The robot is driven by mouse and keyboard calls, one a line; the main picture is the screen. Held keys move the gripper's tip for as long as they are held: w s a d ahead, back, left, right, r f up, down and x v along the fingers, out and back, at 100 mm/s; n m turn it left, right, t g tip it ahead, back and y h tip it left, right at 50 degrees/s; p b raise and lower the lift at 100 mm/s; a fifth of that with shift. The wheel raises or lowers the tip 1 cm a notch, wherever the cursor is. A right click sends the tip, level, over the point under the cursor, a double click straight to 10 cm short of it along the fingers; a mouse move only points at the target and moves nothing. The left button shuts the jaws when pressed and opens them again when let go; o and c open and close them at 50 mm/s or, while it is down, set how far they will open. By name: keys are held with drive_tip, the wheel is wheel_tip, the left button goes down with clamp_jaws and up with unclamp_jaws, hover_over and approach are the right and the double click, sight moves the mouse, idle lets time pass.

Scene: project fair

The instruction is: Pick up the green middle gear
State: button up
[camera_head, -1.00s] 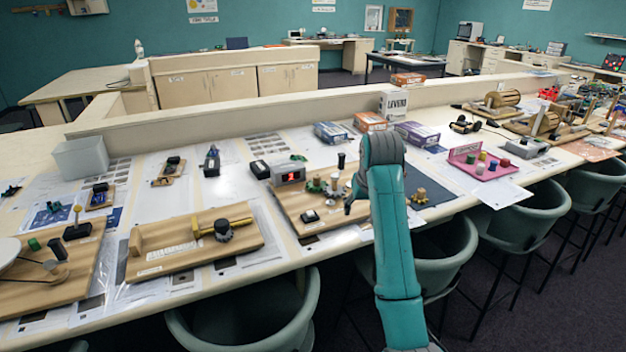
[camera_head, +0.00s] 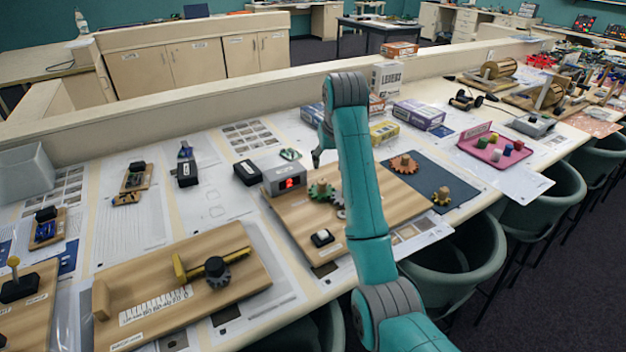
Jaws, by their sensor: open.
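A green gear (camera_head: 321,191) with a lighter knob sits on the wooden gear board (camera_head: 300,222), near a box with a red display. A grey gear (camera_head: 340,207) beside it is partly hidden by my arm. An orange-brown gear (camera_head: 404,164) lies to the right of my arm, and a yellow gear (camera_head: 441,197) lies on a dark blue mat. My gripper (camera_head: 317,161) is small in view, partly covered by my arm. It is open and appears above and behind the green gear, apart from it and empty.
The display box (camera_head: 286,178) and a small black box (camera_head: 248,172) stand left of the gears. A small green item (camera_head: 290,154) lies behind the board. Boxes (camera_head: 419,114) stand at the back. A slide-scale board (camera_head: 185,285) is at front left. Chairs line the counter's front.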

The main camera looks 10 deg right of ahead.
sight(322, 181)
drive_tip(key=x, duration=0.5)
drive_tip(key=shift+w+a+f, duration=0.15)
drive_tip(key=shift+f, duration=0.15)
drive_tip(key=x, duration=0.3)
drive_tip(key=shift+a+f, duration=0.3)
drive_tip(key=shift+f, duration=0.15)
drive_tip(key=shift+w+f, duration=0.25)
drive_tip(key=shift+f, duration=0.35)
clamp_jaws()
